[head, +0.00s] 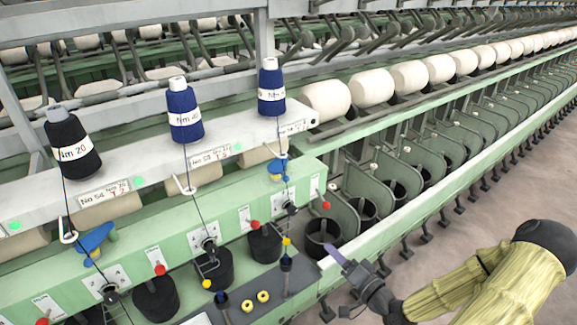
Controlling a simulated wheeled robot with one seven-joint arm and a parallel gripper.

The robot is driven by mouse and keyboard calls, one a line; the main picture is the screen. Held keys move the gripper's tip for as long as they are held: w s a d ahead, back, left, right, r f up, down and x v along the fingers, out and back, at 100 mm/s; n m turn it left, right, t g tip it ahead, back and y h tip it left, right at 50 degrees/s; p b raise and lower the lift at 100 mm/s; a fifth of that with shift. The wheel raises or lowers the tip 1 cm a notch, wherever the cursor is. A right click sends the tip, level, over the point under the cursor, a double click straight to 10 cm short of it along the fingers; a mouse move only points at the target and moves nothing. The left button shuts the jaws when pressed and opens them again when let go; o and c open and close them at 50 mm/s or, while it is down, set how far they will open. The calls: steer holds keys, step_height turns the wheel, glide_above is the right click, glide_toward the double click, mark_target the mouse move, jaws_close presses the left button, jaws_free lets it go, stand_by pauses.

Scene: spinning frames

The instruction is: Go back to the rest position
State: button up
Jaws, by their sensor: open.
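My gripper (352,268) is at the lower middle right of the head view, in front of the green machine's lower edge. Its jaws are open, with a purple-grey fingertip showing, and I see nothing between them. My arm reaches in from the lower right in a yellowish sleeve. The gripper is apart from the yarn cones: a black cone (73,150) marked Nm 20, a blue cone (184,112) marked Nm 40, and another blue cone (271,88), all upright on the white upper rail (140,182).
A grey tray (281,293) with two yellow rings (256,302) lies left of my gripper. Dark cans (322,238) line the machine (310,180) below. White yarn rolls (372,88) run to the back right. The floor (500,190) at right is clear.

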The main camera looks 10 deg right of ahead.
steer(key=a+f+n+g+h+b, duration=0.2)
steer(key=a+f+n+g+b, duration=0.15)
steer(key=f+n+g, duration=0.45)
steer(key=s+a+r+g+h+b, duration=0.4)
steer(key=s+a+r+g+b, duration=0.2)
steer(key=s, duration=0.3)
steer(key=shift+r, duration=0.15)
stand_by(1.0)
